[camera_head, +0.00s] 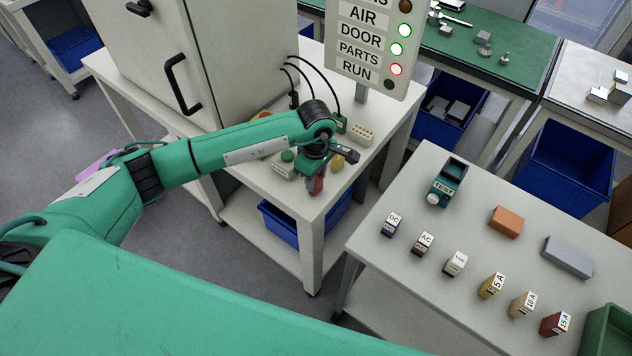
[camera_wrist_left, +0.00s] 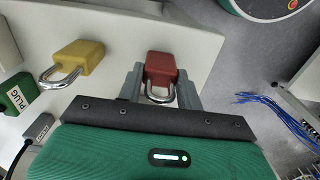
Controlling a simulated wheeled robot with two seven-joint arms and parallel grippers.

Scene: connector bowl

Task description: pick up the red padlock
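The red padlock (camera_head: 318,186) is by the front corner of the white table in the head view, under my left gripper (camera_head: 313,182). In the left wrist view the red padlock (camera_wrist_left: 160,68) lies between the two grey fingers of the gripper (camera_wrist_left: 161,80), its silver shackle towards the palm. The fingers are close against both sides of its body; whether they press on it I cannot tell. Whether it rests on the table is also unclear. My right gripper is not in view.
A yellow padlock (camera_wrist_left: 80,57) lies to the left, with a green PLUG block (camera_wrist_left: 18,95) beyond it. A grey cabinet (camera_head: 160,60) and a sign panel (camera_head: 372,45) stand behind my left arm. A second table (camera_head: 400,290) with labelled blocks stands at right.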

